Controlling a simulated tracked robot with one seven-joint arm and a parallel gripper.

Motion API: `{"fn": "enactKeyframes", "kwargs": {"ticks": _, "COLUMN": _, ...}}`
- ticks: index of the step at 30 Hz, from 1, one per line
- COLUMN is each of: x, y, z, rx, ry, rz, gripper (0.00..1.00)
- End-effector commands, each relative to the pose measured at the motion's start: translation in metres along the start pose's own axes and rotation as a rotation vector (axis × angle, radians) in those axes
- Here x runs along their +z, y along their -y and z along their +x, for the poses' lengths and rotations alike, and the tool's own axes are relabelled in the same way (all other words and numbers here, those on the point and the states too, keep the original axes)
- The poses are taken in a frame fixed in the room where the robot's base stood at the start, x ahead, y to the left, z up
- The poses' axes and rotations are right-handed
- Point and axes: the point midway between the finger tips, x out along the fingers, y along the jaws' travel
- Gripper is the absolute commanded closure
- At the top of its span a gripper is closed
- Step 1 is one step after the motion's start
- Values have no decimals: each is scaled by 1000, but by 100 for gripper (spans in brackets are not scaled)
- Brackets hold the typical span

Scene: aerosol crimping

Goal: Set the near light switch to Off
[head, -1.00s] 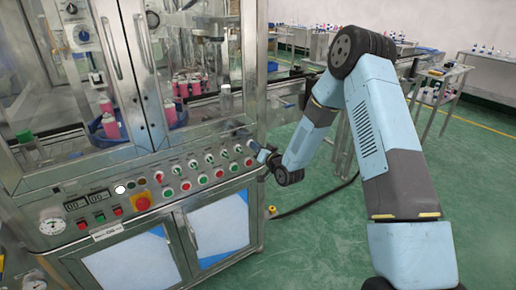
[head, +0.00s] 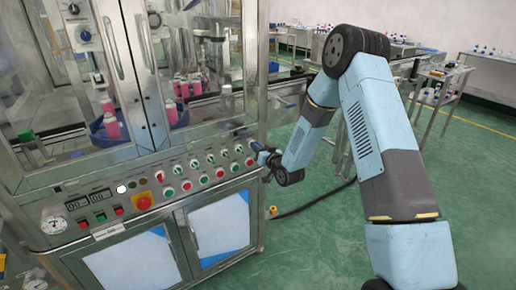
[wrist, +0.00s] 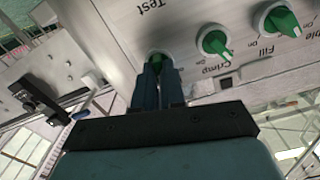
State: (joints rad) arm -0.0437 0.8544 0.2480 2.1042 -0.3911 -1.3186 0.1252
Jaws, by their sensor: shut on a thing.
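My gripper (wrist: 158,82) is at the right end of the machine's control panel. In the wrist view its two dark fingers are shut on a green rotary knob (wrist: 157,58), whose tip shows between and beyond them. The fingers hide most of this knob and any label beside it, so I cannot read its name or setting. In the head view my gripper (head: 260,150) meets the panel at the right end of the upper row of knobs, and the held knob is too small to make out there.
Beside the held knob are the Crimp knob (wrist: 215,43) and the Fill knob (wrist: 279,20), both green, with upside-down labels. The head view shows a row of round buttons (head: 203,179) below the knobs and a red emergency stop (head: 143,201) further left. Green floor (head: 330,235) is open to the right.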

Motion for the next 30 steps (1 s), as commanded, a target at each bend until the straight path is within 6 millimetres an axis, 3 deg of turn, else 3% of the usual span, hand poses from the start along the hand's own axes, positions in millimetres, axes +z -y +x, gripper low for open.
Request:
{"fn": "enactKeyframes", "kwargs": {"ticks": 18, "x": 2, "y": -1, "z": -1, "rx": 7, "ry": 6, "rz": -552, "gripper": 100}}
{"fn": "enactKeyframes", "kwargs": {"ticks": 30, "x": 3, "y": 0, "z": -1, "rx": 7, "ry": 8, "rz": -734, "gripper": 100}}
